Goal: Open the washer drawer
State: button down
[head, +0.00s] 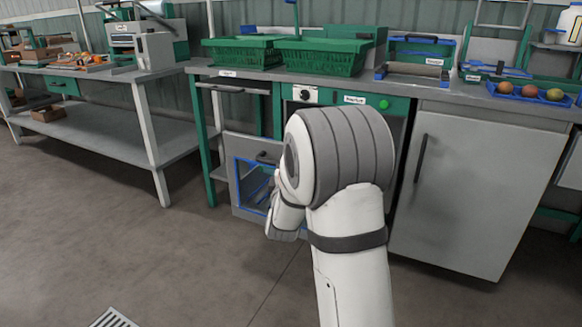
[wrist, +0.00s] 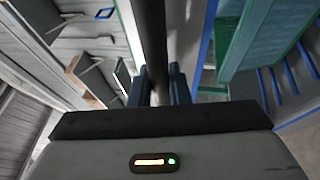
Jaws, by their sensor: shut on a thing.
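The low grey unit (head: 229,176) with a blue-edged opening stands under the counter in the head view, left of my arm. A dark handle (head: 266,157) shows at its top; I take this unit to be the washer drawer. My arm hides its right part and my fingers. In the wrist view my gripper (wrist: 163,88) is shut on a long dark bar (wrist: 152,35) that runs up between its fingers. The bar looks like a handle. Blue rails (wrist: 277,88) and a green frame (wrist: 254,35) lie to its right. How far the drawer stands out is unclear.
Green crates (head: 322,60) stand on the counter (head: 440,96) above. A grey cabinet door (head: 475,180) with a vertical handle is right of my arm. A side table (head: 110,131) stands at left. The floor in front is clear, with a drain grate (head: 113,319).

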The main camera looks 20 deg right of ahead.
jog(key=c, duration=1.7)
grip_release()
jog(key=shift+w+a, duration=0.15)
jog(key=o, duration=0.3)
jog(key=shift+o, duration=0.2)
jog(key=p+v, duration=0.2)
jog(key=v, duration=0.5)
jog(key=shift+s, duration=0.45)
jog(key=s+a+r+m+g+y+p, duration=0.3)
jog(key=r+y+p, duration=0.1)
jog(key=r+p, duration=0.5)
jog(key=s+a+r+m+g+y+p, duration=0.3)
jog(key=a+r+p, duration=0.1)
jog(key=r+p, duration=0.5)
jog(key=s+r+m+g+p, duration=0.2)
jog(key=s+r+g+p, duration=0.1)
jog(key=s+r+p, duration=0.2)
jog(key=s+r+m+g+p, duration=0.3)
jog(key=s+r+p, duration=0.2)
jog(key=s, duration=0.5)
jog(key=s+a+r+m+g+p, duration=0.1)
jog(key=s+r+m+g+p, duration=0.2)
jog(key=s+r+p, duration=0.2)
jog(key=s+p, duration=0.3)
jog(key=shift+g+y, duration=0.4)
